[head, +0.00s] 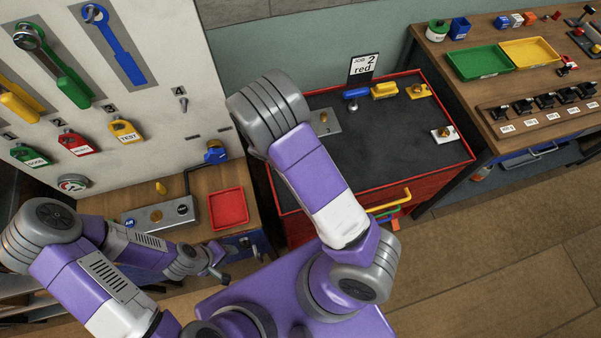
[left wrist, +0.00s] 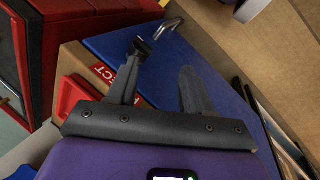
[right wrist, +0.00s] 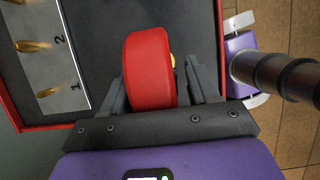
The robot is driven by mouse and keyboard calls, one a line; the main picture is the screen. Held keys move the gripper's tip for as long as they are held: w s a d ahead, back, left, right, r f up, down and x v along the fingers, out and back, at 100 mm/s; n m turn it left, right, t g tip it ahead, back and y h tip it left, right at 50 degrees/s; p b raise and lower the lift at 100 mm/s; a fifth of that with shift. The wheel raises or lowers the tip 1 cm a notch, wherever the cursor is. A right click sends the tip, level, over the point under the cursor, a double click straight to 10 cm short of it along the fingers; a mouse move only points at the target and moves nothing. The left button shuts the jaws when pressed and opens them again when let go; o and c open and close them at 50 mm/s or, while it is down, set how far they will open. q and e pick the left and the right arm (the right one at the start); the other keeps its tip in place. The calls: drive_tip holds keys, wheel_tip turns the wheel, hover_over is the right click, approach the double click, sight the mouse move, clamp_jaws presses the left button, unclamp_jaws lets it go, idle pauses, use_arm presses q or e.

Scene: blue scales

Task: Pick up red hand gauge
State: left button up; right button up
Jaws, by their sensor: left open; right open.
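In the right wrist view a rounded red part, seemingly the red hand gauge (right wrist: 148,70), stands between the fingers of my right gripper (right wrist: 158,82). The fingers are open on either side of it; I cannot tell whether they touch it. In the head view my right arm hides both this gripper and the red part. My left gripper (head: 217,268) is open and empty low at the left, in front of the bench; it also shows in the left wrist view (left wrist: 165,62), over a blue surface.
The red-edged cabinet top (head: 400,135) holds a blue gauge (head: 356,94), yellow pieces (head: 384,91) and a card reading "red" (head: 363,66). A plate with brass pegs (right wrist: 45,50) lies beside my right gripper. A red tray (head: 228,208) sits on the left bench.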

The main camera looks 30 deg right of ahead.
drive_tip(key=shift+c, duration=0.2)
clamp_jaws()
idle(0.3)
